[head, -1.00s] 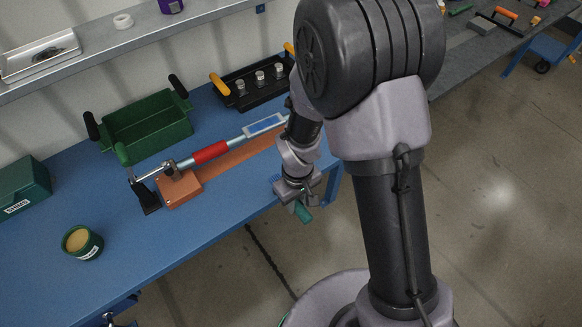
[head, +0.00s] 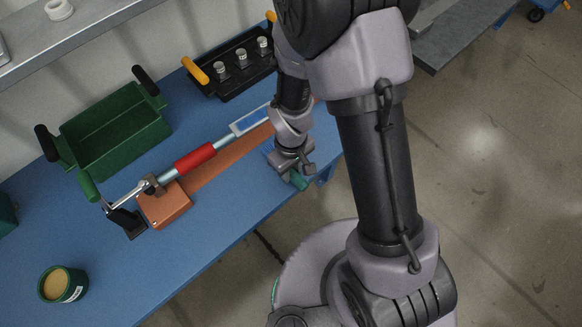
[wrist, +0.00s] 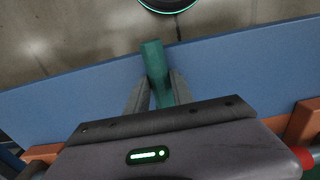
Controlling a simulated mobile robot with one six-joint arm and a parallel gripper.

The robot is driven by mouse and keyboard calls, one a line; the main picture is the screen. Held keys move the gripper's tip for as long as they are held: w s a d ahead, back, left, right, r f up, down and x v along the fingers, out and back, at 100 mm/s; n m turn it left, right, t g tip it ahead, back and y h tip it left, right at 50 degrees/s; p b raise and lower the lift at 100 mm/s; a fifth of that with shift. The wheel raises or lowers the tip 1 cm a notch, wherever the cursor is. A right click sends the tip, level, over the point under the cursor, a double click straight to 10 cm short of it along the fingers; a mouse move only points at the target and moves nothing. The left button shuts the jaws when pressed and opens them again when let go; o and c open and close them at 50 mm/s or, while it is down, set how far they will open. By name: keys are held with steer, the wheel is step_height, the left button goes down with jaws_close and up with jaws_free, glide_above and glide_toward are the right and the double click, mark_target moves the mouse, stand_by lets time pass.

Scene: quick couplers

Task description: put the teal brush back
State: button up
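The teal brush (wrist: 153,62) is between the two fingers of my gripper (wrist: 156,92) in the wrist view. The fingers are closed against its sides, and one end sticks out past the fingertips. In the head view, the teal piece (head: 298,181) shows just below my gripper (head: 290,168), close to the front edge of the blue table (head: 225,225). The brush's other end is hidden by the gripper body, and I cannot make out bristles.
On the table are a green tray with handles (head: 115,139), a black tray (head: 235,80) with several metal fittings, a torque wrench with a red band (head: 195,158) on an orange-brown stand (head: 165,208), and a green tub (head: 62,284). A grey shelf (head: 90,38) runs behind.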

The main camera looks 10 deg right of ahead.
steer(key=o, duration=0.3)
steer(key=shift+w, duration=0.1)
steer(key=shift+r, duration=0.3)
step_height(320, 180, up, 22)
steer(key=d+m+t+p, duration=0.2)
steer(key=m+p, duration=0.1)
steer(key=p, duration=0.3)
steer(key=s+d+r+m+t, duration=0.1)
steer(key=s+r+m, duration=0.1)
steer(key=r, duration=0.3)
steer(key=s+d+r+m+t+y, duration=0.1)
steer(key=s+r+m, duration=0.2)
steer(key=s+r, duration=0.1)
steer(key=s+d+r+m+t+y, duration=0.1)
steer(key=s+r+m+t, duration=0.1)
steer(key=r, duration=0.4)
steer(key=shift+s+r+m, duration=0.2)
steer(key=shift+s+m, duration=0.3)
steer(key=shift+m, duration=0.1)
